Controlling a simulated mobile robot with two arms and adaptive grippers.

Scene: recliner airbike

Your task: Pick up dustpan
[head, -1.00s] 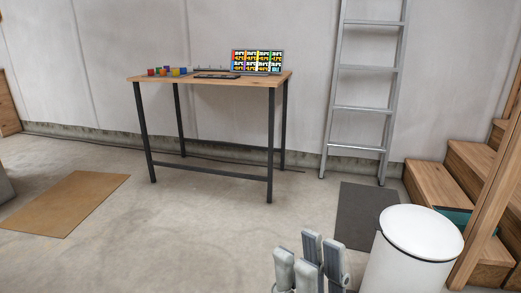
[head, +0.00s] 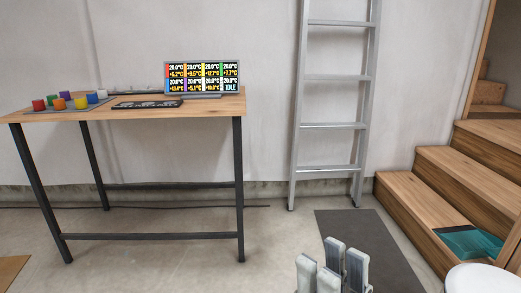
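A teal dustpan (head: 468,242) lies on the lowest wooden step at the right in the head view. Its lower right part is partly cut off from view by the white lid in front. My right gripper (head: 332,268) shows at the bottom, right of centre, with its fingers pointing up. Its fingertips stand apart with nothing seen between them, so it looks open and empty. It is to the left of the dustpan and nearer the camera, not touching it. My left gripper is not in view.
A white round bin lid (head: 485,279) stands at the bottom right, near the steps (head: 415,215). A dark mat (head: 365,240) lies on the floor below a ladder (head: 329,126). A wooden table (head: 150,111) with coloured blocks and a display (head: 203,77) is at left.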

